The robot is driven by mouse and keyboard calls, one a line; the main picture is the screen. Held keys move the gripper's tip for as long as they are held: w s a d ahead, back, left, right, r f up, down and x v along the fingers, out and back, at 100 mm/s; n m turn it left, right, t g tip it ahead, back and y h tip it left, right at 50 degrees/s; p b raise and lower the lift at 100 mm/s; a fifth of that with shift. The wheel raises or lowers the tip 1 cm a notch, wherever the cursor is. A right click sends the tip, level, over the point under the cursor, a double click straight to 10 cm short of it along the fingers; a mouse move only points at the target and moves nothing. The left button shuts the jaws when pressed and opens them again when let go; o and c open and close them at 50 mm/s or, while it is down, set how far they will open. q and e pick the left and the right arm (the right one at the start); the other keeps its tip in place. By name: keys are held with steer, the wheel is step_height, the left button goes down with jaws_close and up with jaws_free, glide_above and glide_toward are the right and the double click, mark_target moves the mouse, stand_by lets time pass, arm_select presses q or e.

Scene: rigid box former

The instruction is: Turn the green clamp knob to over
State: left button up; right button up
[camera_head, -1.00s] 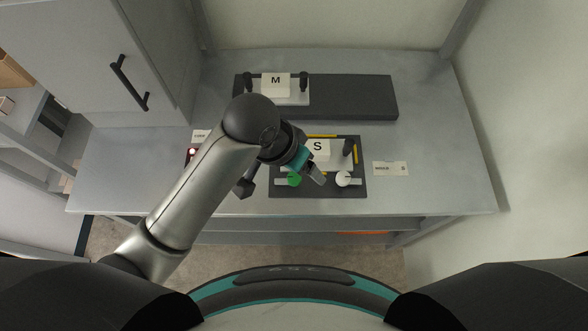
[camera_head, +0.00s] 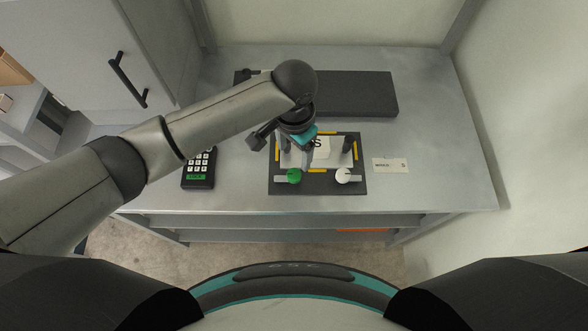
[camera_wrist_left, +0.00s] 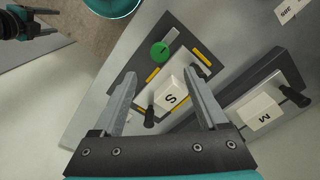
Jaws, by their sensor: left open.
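The green clamp knob (camera_head: 294,176) sits at the front left of the dark fixture plate (camera_head: 318,189). Its grey bar points left in the head view. It also shows in the left wrist view (camera_wrist_left: 160,52), where its bar points to the upper right. My left gripper (camera_head: 301,146) is over the back left part of the fixture, behind the green knob and apart from it. In the left wrist view it (camera_wrist_left: 159,78) is open and empty, with the S block (camera_wrist_left: 172,99) seen beyond and between its fingers. A dark and teal part of my right arm shows at that view's upper left.
A white knob (camera_head: 343,176) sits right of the green one, with its bar to the right. A black keypad (camera_head: 198,170) lies left of the fixture. A dark block (camera_head: 355,95) lies behind. The M block (camera_wrist_left: 259,117) shows in the wrist view. A label (camera_head: 390,166) lies right.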

mark_target(294, 174)
arm_select(q)
step_height(294, 174, down, 10)
steer(key=shift+f+b, duration=0.25)
steer(key=shift+b, duration=0.5)
jaws_close()
